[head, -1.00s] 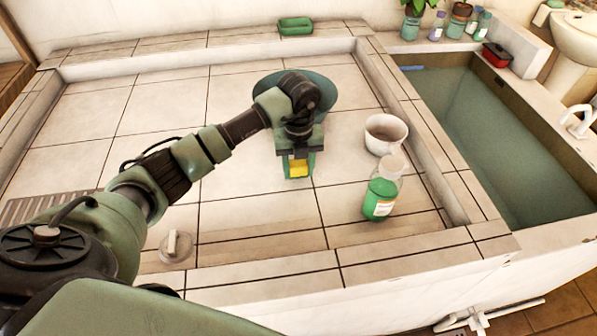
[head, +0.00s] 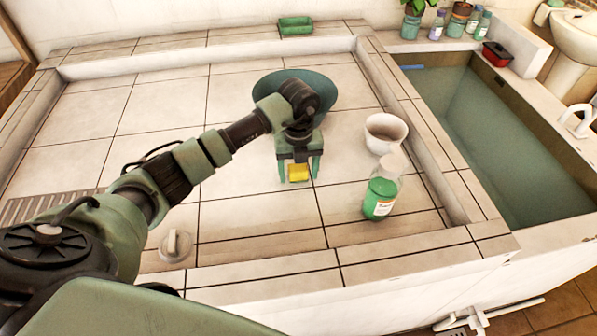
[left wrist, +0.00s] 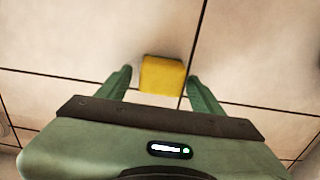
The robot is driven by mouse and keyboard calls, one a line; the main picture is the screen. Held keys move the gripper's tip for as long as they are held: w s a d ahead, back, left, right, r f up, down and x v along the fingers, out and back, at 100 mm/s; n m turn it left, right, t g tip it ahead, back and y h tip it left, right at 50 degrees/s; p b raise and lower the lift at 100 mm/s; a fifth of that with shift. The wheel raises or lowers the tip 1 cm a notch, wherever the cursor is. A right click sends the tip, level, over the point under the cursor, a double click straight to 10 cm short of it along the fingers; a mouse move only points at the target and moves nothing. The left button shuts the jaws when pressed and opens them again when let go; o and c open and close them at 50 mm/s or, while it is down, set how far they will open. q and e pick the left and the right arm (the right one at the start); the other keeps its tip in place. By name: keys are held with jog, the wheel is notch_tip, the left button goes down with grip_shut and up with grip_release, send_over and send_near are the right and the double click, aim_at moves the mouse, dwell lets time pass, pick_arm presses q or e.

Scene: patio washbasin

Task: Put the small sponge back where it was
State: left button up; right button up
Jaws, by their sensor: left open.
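The small sponge (head: 298,173) is a yellow block on the tiled surface, in front of the dark green bowl. In the left wrist view the sponge (left wrist: 162,74) lies between the tips of my left gripper (left wrist: 160,82), with a gap on each side. My left gripper (head: 299,170) is open and points down at the sponge; its fingers stand to either side of it. Whether the sponge rests flat on the tile is hard to tell, but it seems to. My right gripper is not in view.
A dark green bowl (head: 325,88) stands behind my gripper. A white bowl (head: 385,133) and a green bottle (head: 381,188) stand to the right. A green soap dish (head: 295,26) is on the back ledge. A plug (head: 176,246) lies front left. The basin (head: 500,150) is at right.

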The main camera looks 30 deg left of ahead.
aim_at(298, 170)
pick_arm(q)
notch_tip(298, 170, up, 12)
jog(key=shift+b, duration=0.45)
